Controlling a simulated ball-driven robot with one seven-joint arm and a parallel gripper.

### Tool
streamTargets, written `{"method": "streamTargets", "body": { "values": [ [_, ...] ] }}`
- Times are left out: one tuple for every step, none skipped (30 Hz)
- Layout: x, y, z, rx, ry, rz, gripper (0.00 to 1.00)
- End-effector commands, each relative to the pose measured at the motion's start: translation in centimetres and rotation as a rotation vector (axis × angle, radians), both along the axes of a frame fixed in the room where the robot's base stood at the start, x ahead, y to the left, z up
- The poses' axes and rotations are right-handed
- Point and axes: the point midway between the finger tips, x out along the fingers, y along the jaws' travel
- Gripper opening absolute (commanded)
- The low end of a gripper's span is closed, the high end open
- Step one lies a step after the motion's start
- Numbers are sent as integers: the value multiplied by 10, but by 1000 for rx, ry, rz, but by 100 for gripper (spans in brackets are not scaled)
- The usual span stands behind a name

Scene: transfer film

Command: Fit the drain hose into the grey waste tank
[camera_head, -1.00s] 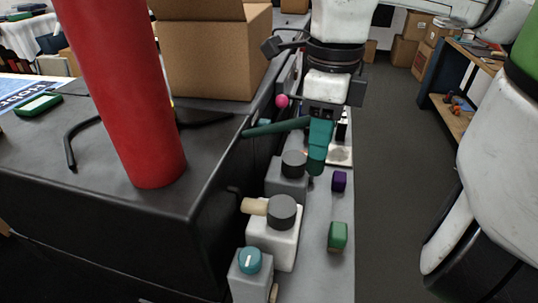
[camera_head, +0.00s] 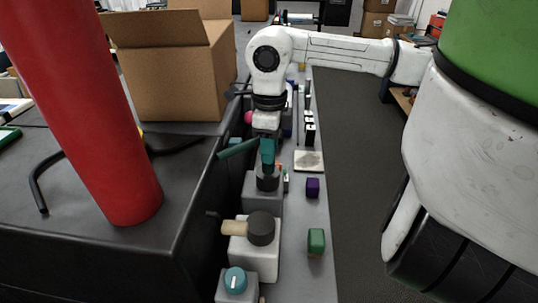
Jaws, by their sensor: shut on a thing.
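My gripper (camera_head: 267,136) points down and is shut on the teal end of the drain hose (camera_head: 268,153). The hose's dark green length (camera_head: 238,149) sticks out to the left, over the edge of the dark counter. The grey waste tank (camera_head: 262,201) stands on the narrow ledge, with a dark round cap or opening (camera_head: 267,182) on top. The lower end of the teal piece overlaps this dark top in the picture. I cannot tell whether it is inside, touching or just above it. The fingertips are small and partly hidden by the hose.
A white tank (camera_head: 254,256) with a dark cap and tan spout stands nearer, then a grey box (camera_head: 237,288) with a teal knob. Purple (camera_head: 312,187) and green (camera_head: 316,242) blocks lie right. The dark counter (camera_head: 120,250) bounds the left; open floor (camera_head: 360,190) lies right.

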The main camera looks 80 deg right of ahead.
Motion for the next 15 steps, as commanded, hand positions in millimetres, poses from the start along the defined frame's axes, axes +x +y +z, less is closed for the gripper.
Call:
{"method": "streamTargets", "body": {
  "values": [
    [1, -2, -2, 1, 0, -1, 0],
    [1, -4, -5, 1, 0, -2, 0],
    [2, -7, -8, 2, 1, -3, 0],
    [3, -9, -12, 2, 1, -2, 0],
    [3, -9, -17, 3, 0, -1, 0],
    [3, -8, -23, 4, 1, -1, 0],
    [3, -8, -27, 3, 1, -1, 0],
    [3, -8, -31, 2, 1, -1, 0],
    [3, -8, -35, 2, 0, 0, 0],
    [3, -8, -38, 1, 1, 0, 0],
    [3, -8, -39, 0, 1, 0, 0],
    [3, -8, -41, -1, 0, 0, 0],
    [3, -8, -41, -1, 0, 0, 0],
    [3, -9, -41, -1, 0, 0, 0],
    [3, -9, -41, -2, 0, 0, 0]
  ]
}}
